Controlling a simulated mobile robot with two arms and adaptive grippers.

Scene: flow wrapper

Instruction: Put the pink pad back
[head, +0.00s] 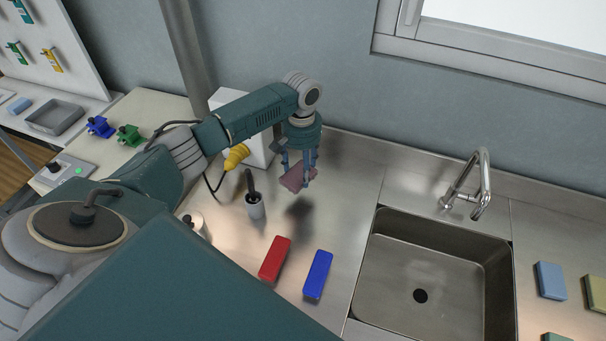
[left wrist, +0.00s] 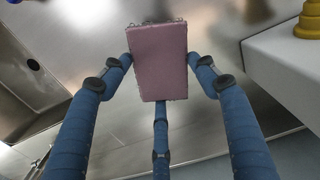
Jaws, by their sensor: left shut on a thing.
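The pink pad (head: 294,179) is a flat block held in the fingers of my left gripper (head: 300,172), above the steel counter, with a dark shadow below it. In the left wrist view the pad (left wrist: 159,62) sits between the blue fingers of the gripper (left wrist: 160,75), its broad face toward the camera. The left gripper is shut on it. My right gripper is not in view.
A red block (head: 275,259) and a blue block (head: 318,274) lie on the counter left of the sink (head: 430,270). A blue pad (head: 551,281) and a yellow pad (head: 597,292) lie right of the sink. A faucet (head: 470,190) rises behind it.

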